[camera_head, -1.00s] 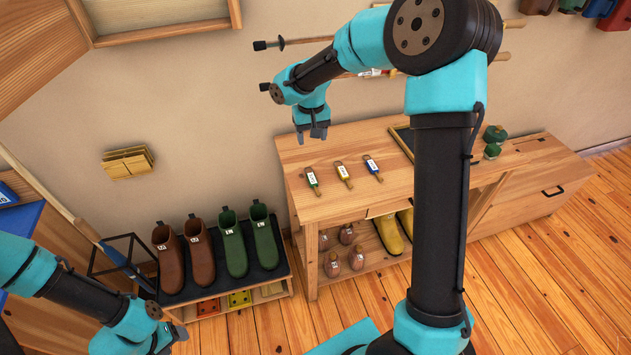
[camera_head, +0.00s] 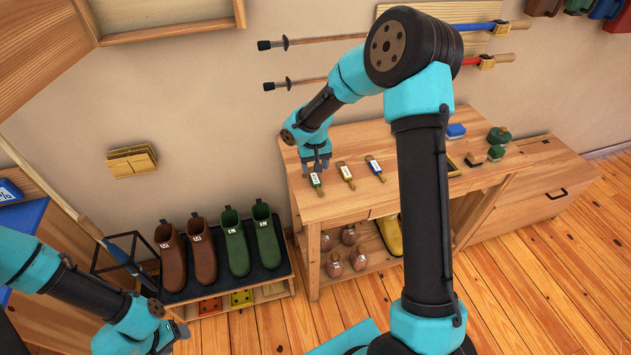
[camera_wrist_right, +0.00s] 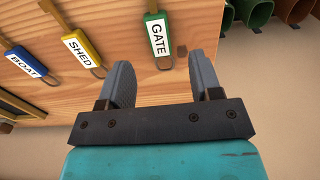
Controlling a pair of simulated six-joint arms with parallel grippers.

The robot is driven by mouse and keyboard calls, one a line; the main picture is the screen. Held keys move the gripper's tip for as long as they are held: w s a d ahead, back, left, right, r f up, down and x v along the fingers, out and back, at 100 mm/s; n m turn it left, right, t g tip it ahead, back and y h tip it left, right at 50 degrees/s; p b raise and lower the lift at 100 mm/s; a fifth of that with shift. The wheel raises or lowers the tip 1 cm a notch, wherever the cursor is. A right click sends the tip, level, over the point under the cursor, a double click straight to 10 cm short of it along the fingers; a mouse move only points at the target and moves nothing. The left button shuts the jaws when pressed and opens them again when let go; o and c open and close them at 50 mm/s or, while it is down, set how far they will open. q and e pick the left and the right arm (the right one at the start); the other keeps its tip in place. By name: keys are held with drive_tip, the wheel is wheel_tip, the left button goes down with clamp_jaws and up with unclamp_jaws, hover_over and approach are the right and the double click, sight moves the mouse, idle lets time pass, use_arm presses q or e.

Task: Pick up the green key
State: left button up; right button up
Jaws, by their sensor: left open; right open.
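The green key (camera_head: 317,183) lies at the left end of the wooden bench top. In the right wrist view its tag (camera_wrist_right: 157,38) reads GATE and its metal ring lies between the directions of my two fingers. My right gripper (camera_head: 317,167) is open and empty, just above and behind the green key in the head view. In the wrist view its fingers (camera_wrist_right: 161,75) stand apart either side of the key's ring end. My left gripper (camera_head: 178,338) is open at the lower left, far from the key, partly hidden.
A yellow key (camera_head: 346,174) tagged SHED and a blue key (camera_head: 374,167) tagged BOAT lie right of the green one on the bench (camera_head: 330,207). Boots (camera_head: 236,247) stand on a low rack at left. Walking poles (camera_head: 310,42) hang on the wall behind.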

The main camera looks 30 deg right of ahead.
sight(315, 179)
drive_tip(key=shift+f, duration=0.3)
drive_tip(key=shift+s+f, duration=0.15)
drive_tip(key=shift+f, duration=2.5)
drive_tip(key=c, duration=1)
drive_tip(key=shift+r, duration=0.1)
